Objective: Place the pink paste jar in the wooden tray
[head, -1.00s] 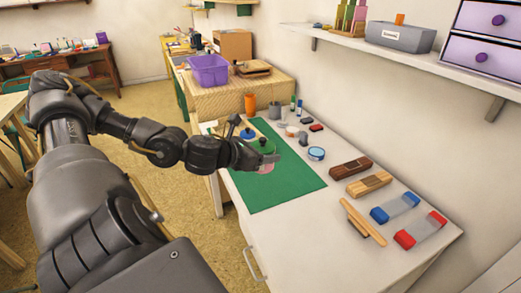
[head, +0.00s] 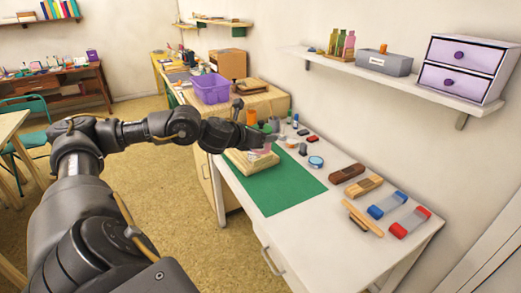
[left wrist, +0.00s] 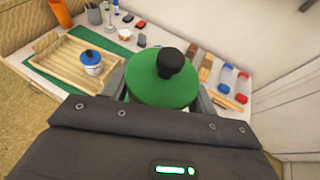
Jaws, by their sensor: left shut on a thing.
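The pink paste jar (head: 265,150) has a green lid with a black knob. The lid (left wrist: 163,82) fills the middle of the left wrist view. My left gripper (head: 262,137) is shut on this jar; the lid hides most of its body from the wrist camera. The wooden tray (head: 236,163) lies at the far end of the green mat. In the left wrist view the tray (left wrist: 62,78) is ahead and to the left of the held jar. A white jar with a blue lid (left wrist: 91,62) stands inside the tray, towards its right side. My right gripper is out of view.
An orange cup (head: 251,117) and a grey cup stand beyond the tray. A blue tape roll (head: 316,162), wooden blocks (head: 347,173) and blue and red pieces lie to the right. The near part of the green mat (head: 285,190) is clear. A wall shelf (head: 400,85) hangs above.

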